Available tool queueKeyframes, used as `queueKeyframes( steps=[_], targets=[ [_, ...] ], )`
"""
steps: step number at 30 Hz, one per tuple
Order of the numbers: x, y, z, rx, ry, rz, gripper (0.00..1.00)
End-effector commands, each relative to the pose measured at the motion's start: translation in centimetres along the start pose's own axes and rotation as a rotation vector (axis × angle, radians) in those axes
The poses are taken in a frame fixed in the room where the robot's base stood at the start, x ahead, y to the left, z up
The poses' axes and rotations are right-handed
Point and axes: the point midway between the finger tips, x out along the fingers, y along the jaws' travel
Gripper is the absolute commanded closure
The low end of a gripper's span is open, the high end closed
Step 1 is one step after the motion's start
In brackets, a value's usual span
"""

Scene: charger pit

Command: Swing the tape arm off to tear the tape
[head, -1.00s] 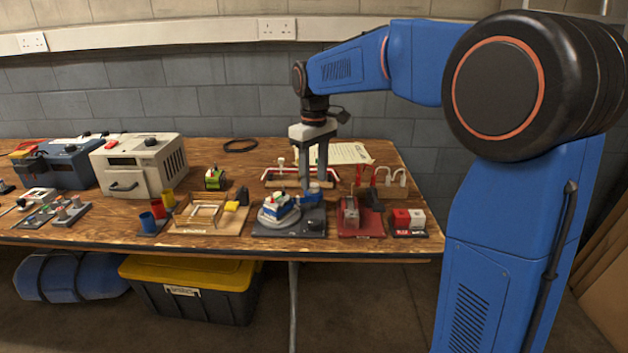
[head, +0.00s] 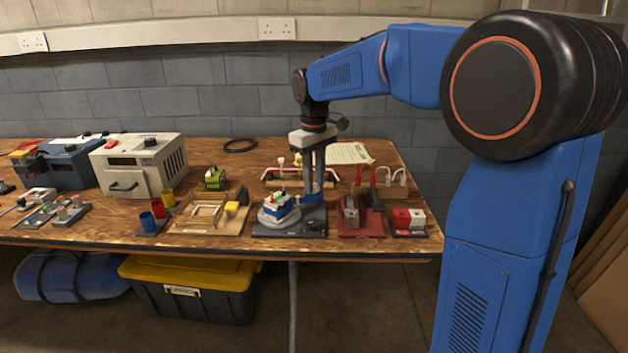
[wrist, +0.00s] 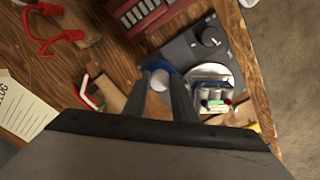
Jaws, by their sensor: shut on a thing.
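The tape station is a dark plate (head: 262,231) near the bench's front edge. On it a round grey turntable (head: 268,219) carries a small blue-and-white pack (head: 279,205), also visible in the wrist view (wrist: 213,96). A blue part, seemingly the tape arm (wrist: 172,68), stands at the plate's back right corner, with a round white piece (wrist: 159,79) beside it. My gripper (head: 314,190) points down there, shut on the blue arm, its fingertips either side of the white piece in the wrist view. The tape strip itself cannot be made out.
A red fixture (head: 362,229) stands close on the right, with a red-and-white block stand (head: 409,222) beyond. A wooden tray (head: 209,217) lies to the left. A red-ended rack (head: 281,179) and a paper sheet (head: 349,153) are behind. The bench's front edge is near.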

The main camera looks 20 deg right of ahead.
Motion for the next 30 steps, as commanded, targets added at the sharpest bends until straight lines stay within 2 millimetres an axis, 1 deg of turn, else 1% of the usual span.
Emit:
queueKeyframes(
  steps=[8,30],
  targets=[
    [-0.03,-0.02,0.0,0.143,0.0,0.0,0.98],
    [-0.05,-0.12,-0.07,0.805,0.001,0.0,0.98]
  ],
)
